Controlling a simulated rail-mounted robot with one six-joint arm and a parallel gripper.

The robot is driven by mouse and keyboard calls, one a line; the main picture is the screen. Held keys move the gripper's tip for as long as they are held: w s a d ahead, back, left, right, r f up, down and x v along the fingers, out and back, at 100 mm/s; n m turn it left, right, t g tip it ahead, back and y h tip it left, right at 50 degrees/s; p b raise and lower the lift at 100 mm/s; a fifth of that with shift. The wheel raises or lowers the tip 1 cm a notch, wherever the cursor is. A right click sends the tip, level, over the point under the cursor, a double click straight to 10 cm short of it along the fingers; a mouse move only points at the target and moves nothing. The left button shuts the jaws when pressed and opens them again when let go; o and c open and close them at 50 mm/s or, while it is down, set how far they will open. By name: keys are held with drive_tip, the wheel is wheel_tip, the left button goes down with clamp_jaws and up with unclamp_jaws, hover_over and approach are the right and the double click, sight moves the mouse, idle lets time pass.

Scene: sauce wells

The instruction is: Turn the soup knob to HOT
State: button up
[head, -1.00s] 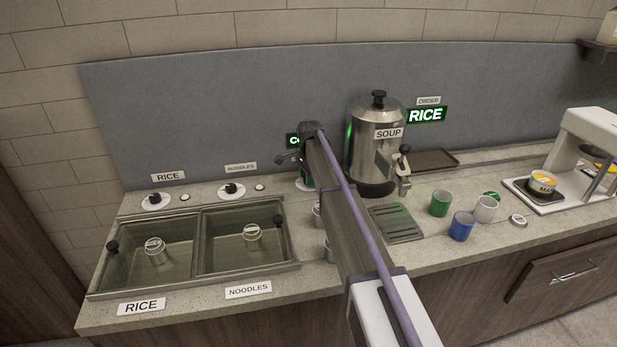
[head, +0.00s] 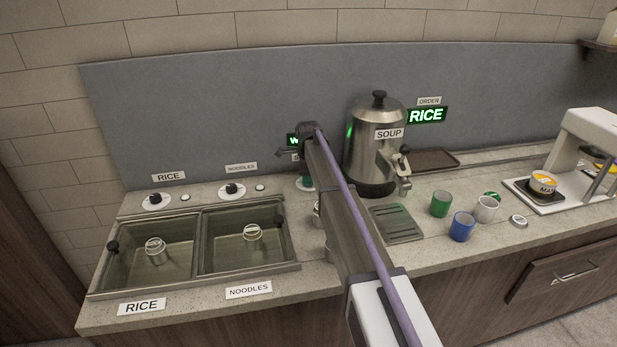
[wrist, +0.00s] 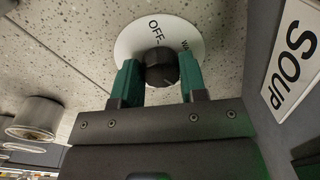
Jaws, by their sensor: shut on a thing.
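The soup knob (wrist: 161,66) is a black knob on a round white dial (wrist: 128,42) marked "OFF" and, partly hidden, "WA". My gripper (wrist: 160,84) has its green fingers on either side of the knob and is shut on it. In the head view my arm hides most of the knob. A small green display (head: 293,140) beside my wrist shows a "W"; the rest is hidden. The steel soup urn (head: 371,150) with its "SOUP" sign (head: 389,133) stands to the right of my gripper.
Rice (head: 125,276) and noodle (head: 210,262) wells lie to the left, each with a knob behind it. Cups, including a green one (head: 441,203) and a blue one (head: 462,226), stand at right near a drip grate (head: 397,222).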

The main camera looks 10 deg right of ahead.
drive_tip(key=o, duration=0.9)
drive_tip(key=shift+o, duration=0.2)
wheel_tip(320, 180, up, 11)
drive_tip(key=p, duration=1.1)
drive_tip(key=shift+s, duration=0.3)
drive_tip(key=shift+a+f, duration=0.1)
drive_tip(key=shift+f, duration=0.05)
